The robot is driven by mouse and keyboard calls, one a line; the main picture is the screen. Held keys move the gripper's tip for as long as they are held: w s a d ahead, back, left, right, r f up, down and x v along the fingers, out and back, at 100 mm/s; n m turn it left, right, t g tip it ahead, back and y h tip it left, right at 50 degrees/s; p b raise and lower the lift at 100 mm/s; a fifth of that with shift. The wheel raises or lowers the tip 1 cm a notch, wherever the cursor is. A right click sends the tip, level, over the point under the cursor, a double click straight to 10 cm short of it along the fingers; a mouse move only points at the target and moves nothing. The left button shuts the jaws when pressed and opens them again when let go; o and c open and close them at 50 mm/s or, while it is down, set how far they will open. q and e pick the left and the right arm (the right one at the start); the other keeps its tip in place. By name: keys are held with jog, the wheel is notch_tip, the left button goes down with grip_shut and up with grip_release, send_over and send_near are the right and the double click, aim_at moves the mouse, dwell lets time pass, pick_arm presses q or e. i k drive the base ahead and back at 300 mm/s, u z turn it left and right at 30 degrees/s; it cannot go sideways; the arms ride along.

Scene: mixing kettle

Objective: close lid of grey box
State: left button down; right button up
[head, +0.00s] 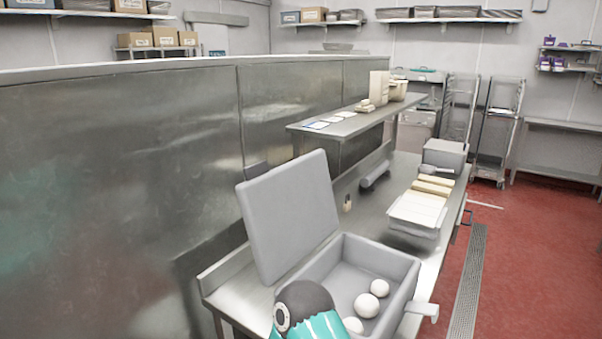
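The grey box (398,266) stands open on the steel table at the lower middle of the head view. Its flat grey lid (290,212) is raised, tilted up along the box's left side. Three white balls (367,305) show inside the box. A dark rounded part with teal below it, which looks like one of my arm links, covers the box's near left corner. Neither of my grippers can be made out. The near part of the box is hidden or cut off by the frame.
Beyond the box on the steel table (352,210) are a tray of pale blocks (418,212), a smaller grey bin (444,155) and a grey cylinder (375,174). A raised shelf (360,122) runs along the back. A tall metal partition (120,190) stands at left. Red floor is open at right.

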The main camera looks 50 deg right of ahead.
aim_at(288, 209)
jog(key=z, duration=0.05)
jog(key=i, duration=0.2)
jog(key=z, duration=1.75)
